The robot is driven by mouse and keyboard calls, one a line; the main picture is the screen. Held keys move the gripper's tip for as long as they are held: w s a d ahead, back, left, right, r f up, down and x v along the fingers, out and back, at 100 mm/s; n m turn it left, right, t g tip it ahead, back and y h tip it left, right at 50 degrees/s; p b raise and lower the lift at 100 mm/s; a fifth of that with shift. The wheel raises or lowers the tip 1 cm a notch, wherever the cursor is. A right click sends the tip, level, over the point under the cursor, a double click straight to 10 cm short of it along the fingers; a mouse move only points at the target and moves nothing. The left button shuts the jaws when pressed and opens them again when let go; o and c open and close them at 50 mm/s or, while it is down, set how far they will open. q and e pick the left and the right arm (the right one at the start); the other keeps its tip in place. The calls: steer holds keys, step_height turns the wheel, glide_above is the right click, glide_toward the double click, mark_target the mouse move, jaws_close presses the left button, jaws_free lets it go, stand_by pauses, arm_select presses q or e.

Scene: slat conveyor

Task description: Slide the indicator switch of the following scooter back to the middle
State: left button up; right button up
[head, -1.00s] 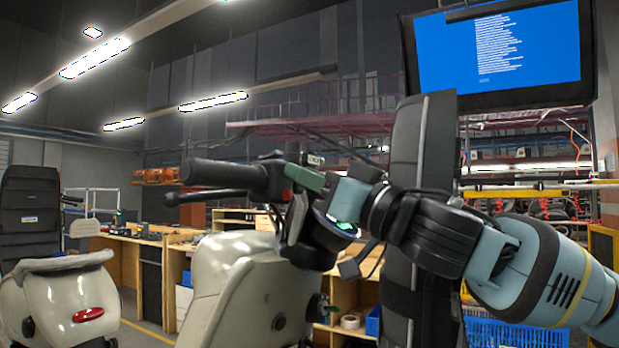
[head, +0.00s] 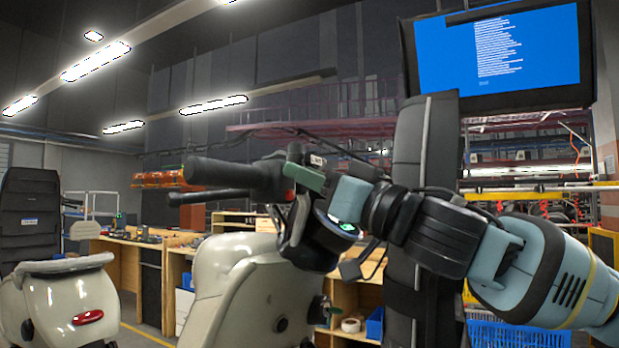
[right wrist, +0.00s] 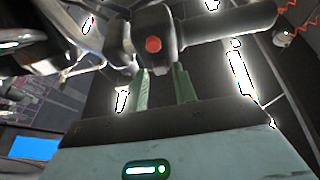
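The beige scooter (head: 232,285) stands in front of me in the head view. Its handlebar has a black grip (head: 225,173) and a switch housing with a red button (head: 289,195). The right wrist view shows the grip (right wrist: 232,25) and the red button (right wrist: 153,44) close up. My right gripper (head: 301,164) is at the housing. In the wrist view its two green fingers (right wrist: 163,82) are apart, with a dark gap between them, and their tips reach the housing's lower edge. I cannot make out the indicator switch or its position. My left gripper is out of view.
Another scooter (head: 60,300) with a red tail light is at the left. Wooden workbenches (head: 120,255) stand behind. A blue screen (head: 500,62) hangs at upper right, and a blue crate (head: 520,333) is low at the right.

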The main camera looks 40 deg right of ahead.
steer(key=shift+o, duration=0.6)
steer(key=shift+a, duration=0.1)
steer(key=shift+s, duration=0.15)
